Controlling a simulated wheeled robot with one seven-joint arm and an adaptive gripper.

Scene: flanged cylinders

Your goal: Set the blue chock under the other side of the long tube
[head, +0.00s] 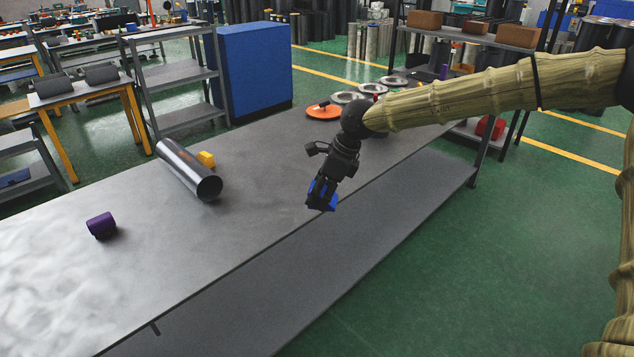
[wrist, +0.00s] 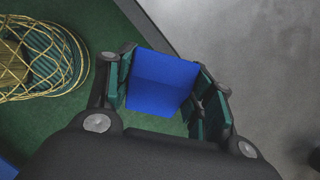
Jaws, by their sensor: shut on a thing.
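The long tube (head: 188,169) is a shiny grey metal cylinder lying on the grey table. Its open end faces the front right. A yellow chock (head: 206,159) sits against its right, far side. The blue chock (head: 321,196) is in my gripper (head: 323,190), held at the table's front edge, to the right of the tube and apart from it. In the wrist view the blue chock (wrist: 162,82) fills the space between the fingers. My gripper is shut on it. The wrist view shows floor and the table edge beyond it; the tube is not in that view.
A purple cylinder (head: 101,225) lies on the table left of the tube. An orange disc (head: 323,111) and several grey flanges (head: 348,98) lie at the table's far end. The tabletop between tube and gripper is clear. A lower shelf (head: 300,265) juts out below the front edge.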

